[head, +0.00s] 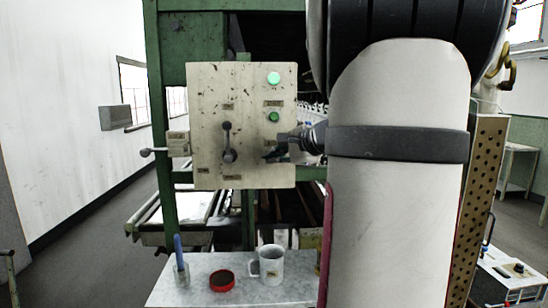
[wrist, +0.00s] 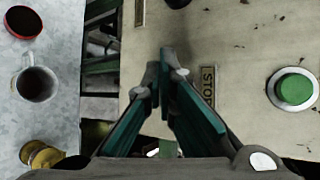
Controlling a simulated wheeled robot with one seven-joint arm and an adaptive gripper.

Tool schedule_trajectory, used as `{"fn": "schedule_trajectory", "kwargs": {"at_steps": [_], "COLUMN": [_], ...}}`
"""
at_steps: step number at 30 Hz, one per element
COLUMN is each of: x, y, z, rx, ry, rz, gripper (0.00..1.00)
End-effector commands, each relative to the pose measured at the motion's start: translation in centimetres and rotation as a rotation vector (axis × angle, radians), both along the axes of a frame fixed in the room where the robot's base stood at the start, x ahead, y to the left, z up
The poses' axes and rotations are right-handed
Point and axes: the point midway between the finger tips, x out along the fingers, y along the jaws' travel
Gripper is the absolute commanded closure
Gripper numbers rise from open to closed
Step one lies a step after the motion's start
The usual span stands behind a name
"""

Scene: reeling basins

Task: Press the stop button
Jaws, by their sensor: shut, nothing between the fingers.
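The pale, speckled control panel (head: 210,85) stands ahead of me on a green frame; it also fills the right of the wrist view (wrist: 240,140). A STOP label (wrist: 208,88) shows on it in the wrist view, just right of my fingertips. In the head view my gripper (head: 270,156) is at the panel's lower right, partly hidden by my arm.
A green button (head: 273,117) sits above, also in the wrist view (wrist: 292,88), with a lit green lamp (head: 273,78) higher up. A dark lever (head: 228,142) is left of my gripper. A white mug (head: 271,263), red tin (head: 222,281) and pen cup (head: 180,273) stand on the table below.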

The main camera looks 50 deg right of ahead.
Motion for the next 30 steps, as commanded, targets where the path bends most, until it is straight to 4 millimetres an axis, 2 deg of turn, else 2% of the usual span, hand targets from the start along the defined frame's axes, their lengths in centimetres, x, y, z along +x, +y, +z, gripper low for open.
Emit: {"fn": "schedule_trajectory", "kwargs": {"at_steps": [30], "x": [0.57], "y": [-0.64], "z": [0.04], "rx": [-0.001], "ry": [0.000], "rz": [0.000], "gripper": [1.00]}}
